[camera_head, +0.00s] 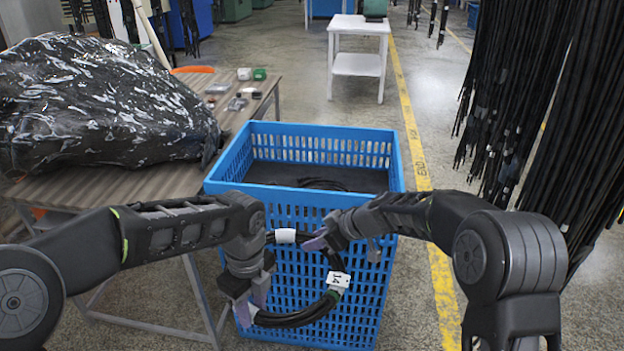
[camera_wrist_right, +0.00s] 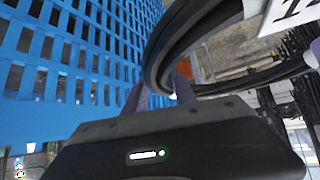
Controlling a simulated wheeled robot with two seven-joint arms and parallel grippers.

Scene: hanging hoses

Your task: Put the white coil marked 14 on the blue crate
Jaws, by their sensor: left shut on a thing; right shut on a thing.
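A black hose coil (camera_head: 296,319) hangs in front of the near wall of the blue crate (camera_head: 385,290). The coil has a white tag marked 14 (camera_head: 338,281) on its right side and white bands at its top and lower left. My left gripper (camera_head: 252,303) is shut on the coil's lower left side. My right gripper (camera_head: 320,243) is shut on its upper right part. In the right wrist view the black hose (camera_wrist_right: 158,62) passes between the fingers (camera_wrist_right: 180,92), with the crate wall (camera_wrist_right: 75,55) to the left.
Inside the crate, another dark coil (camera_head: 325,184) lies on a dark surface. A table (camera_head: 150,183) with a black plastic-wrapped bundle (camera_head: 100,100) stands at left. Black hoses (camera_head: 545,90) hang at right. A white side table (camera_head: 358,62) stands behind, with open floor around it.

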